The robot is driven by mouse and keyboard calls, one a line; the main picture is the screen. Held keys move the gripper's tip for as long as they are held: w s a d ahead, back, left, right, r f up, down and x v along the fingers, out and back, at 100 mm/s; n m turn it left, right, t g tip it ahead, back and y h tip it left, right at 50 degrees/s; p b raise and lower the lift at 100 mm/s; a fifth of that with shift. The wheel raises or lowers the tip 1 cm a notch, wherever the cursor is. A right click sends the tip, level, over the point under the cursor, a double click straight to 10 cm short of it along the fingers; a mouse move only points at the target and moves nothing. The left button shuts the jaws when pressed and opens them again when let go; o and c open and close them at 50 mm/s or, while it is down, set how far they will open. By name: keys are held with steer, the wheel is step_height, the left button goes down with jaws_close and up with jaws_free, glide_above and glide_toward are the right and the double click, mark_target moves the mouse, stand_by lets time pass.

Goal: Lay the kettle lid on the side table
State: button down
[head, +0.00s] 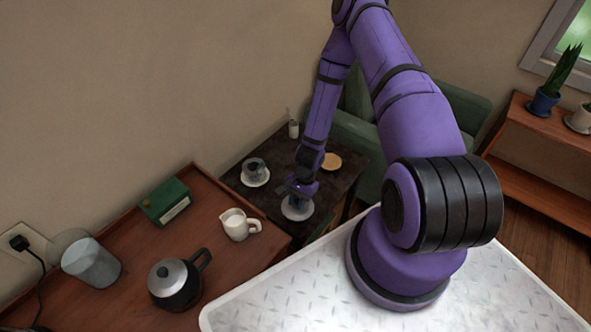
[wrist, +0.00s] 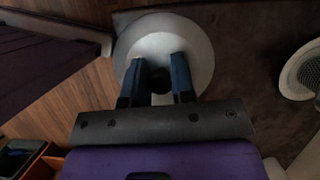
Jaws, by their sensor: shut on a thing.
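My gripper (head: 299,197) is low over the dark side table (head: 271,208). In the wrist view its two blue fingers are shut on a small dark round piece (wrist: 158,80), which I take for the kettle lid's knob. A pale round disc (wrist: 163,24) shows behind the fingers; it also shows under my gripper in the head view (head: 297,212). I cannot tell whether this disc is all saucer or partly the lid, nor whether the held piece touches it. The kettle (head: 178,288), silver-topped with a black handle, stands on the wooden cabinet.
On the side table are a cup on a saucer (head: 255,178), a tan round item (head: 331,161) and a small white bottle (head: 293,129). A white jug (head: 236,224), green box (head: 166,201) and grey canister (head: 91,262) stand on the cabinet (head: 213,273). A green armchair (head: 462,112) is behind.

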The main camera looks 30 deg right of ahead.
steer(key=shift+s+d+m, duration=0.1)
steer(key=shift+s+m, duration=0.3)
steer(key=shift+w+d, duration=0.1)
steer(key=shift+d, duration=0.05)
steer(key=w+d, duration=0.3)
steer(key=w+d+f, duration=0.1)
steer(key=w+d, duration=0.7)
steer(key=shift+d+f, duration=0.2)
steer(key=shift+f, duration=0.2)
steer(key=shift+s+a+f, duration=0.1)
steer(key=shift+f, duration=1.55)
steer(key=shift+f, duration=0.1)
steer(key=c, duration=1)
jaws_free()
steer(key=shift+o, duration=0.2)
